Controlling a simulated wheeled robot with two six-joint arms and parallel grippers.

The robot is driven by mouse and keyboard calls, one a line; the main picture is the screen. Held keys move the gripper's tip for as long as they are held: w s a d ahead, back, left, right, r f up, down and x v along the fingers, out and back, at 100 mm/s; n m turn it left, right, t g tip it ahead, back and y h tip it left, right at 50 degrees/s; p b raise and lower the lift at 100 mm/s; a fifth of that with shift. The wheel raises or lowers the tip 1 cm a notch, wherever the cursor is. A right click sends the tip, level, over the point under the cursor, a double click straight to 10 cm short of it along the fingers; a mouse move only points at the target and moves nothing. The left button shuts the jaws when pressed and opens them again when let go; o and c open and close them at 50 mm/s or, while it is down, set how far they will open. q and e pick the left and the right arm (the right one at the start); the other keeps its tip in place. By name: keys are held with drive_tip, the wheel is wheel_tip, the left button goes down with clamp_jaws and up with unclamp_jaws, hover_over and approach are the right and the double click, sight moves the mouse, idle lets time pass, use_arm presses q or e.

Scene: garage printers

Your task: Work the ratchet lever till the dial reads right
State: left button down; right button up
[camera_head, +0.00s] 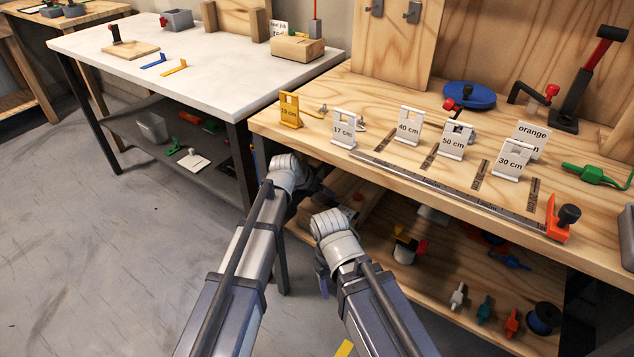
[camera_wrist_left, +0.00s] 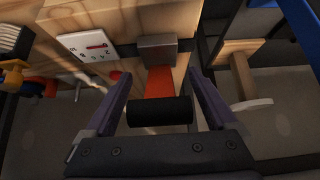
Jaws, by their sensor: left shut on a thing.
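In the left wrist view, an orange lever (camera_wrist_left: 159,82) with a black cylindrical grip (camera_wrist_left: 160,111) comes out of a grey block (camera_wrist_left: 157,49) on a wooden face. My left gripper (camera_wrist_left: 162,100) has a finger on each side of the lever and is shut on it at the grip. A white dial plate (camera_wrist_left: 88,46) with a red needle is left of the lever; its numbers are too small to read surely. In the head view, my left gripper (camera_head: 318,192) is partly hidden by its arm near the bench's lower shelf. My right gripper (camera_head: 322,284) hangs low, mostly hidden behind its wrist.
The wooden bench (camera_head: 292,125) holds a ruler rail (camera_head: 440,190), several number cards and a separate black-and-red lever (camera_head: 590,75). Loose parts lie on its lower shelf (camera_head: 455,310). A white-topped table (camera_head: 110,65) stands at the left. The floor (camera_head: 90,260) at left is clear.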

use_arm(q)
drive_tip(key=shift+w+d+r+g+p, duration=0.15)
drive_tip(key=shift+w+r+g+p, duration=0.05)
drive_tip(key=shift+g+p, duration=0.2)
drive_tip(key=shift+y, duration=0.3)
unclamp_jaws()
